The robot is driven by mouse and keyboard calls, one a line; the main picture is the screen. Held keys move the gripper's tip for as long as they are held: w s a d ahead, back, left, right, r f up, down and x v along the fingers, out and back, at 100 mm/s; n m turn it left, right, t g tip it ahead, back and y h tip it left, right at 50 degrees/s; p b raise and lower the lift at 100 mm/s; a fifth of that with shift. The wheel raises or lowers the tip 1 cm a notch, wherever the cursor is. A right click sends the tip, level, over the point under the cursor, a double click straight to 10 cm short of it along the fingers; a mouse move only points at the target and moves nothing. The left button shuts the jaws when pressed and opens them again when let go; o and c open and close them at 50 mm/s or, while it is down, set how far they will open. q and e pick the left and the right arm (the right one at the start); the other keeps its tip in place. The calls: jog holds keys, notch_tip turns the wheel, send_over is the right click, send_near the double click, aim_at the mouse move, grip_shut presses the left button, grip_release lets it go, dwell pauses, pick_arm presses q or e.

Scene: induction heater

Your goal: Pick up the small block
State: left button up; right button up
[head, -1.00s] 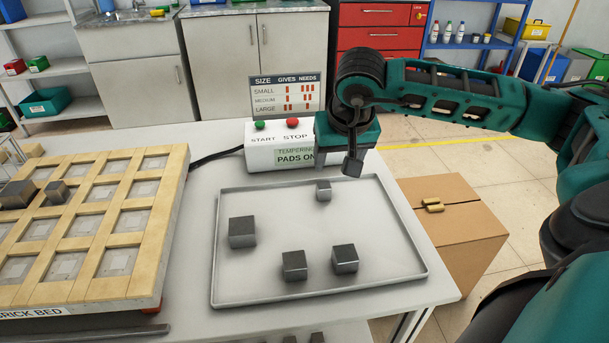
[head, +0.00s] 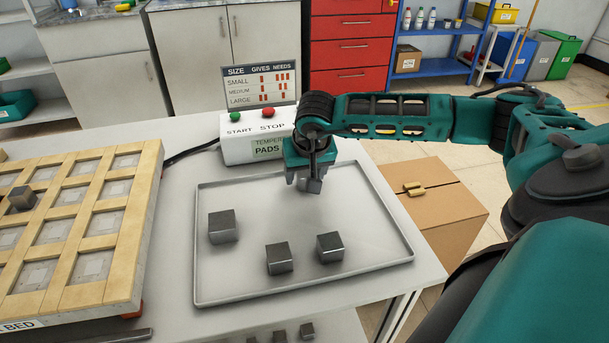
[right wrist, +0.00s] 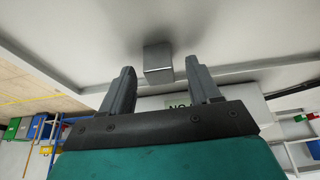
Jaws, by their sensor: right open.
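The small block (right wrist: 158,62) is a grey metal cube on the tray floor near the tray's far wall. In the right wrist view it shows beyond and between the two fingertips, with no visible contact. In the head view it is hidden by my right gripper. My right gripper (head: 304,183) points down over the far part of the tray, open and empty; its two spread fingers also show in the right wrist view (right wrist: 160,78). My left gripper is not in view.
The grey tray (head: 240,290) also holds a larger block (head: 222,227) at left and two medium-looking blocks (head: 279,258) (head: 330,247) nearer the front. The START/STOP box (head: 245,148) stands close behind the tray. The brick bed (head: 130,240) is at left, a cardboard box (head: 450,200) at right.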

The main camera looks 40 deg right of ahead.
jog(key=shift+w+d+f, duration=0.1)
jog(key=shift+w+f, duration=0.1)
jog(key=shift+f, duration=0.3)
jog(key=shift+r, duration=0.1)
grip_shut()
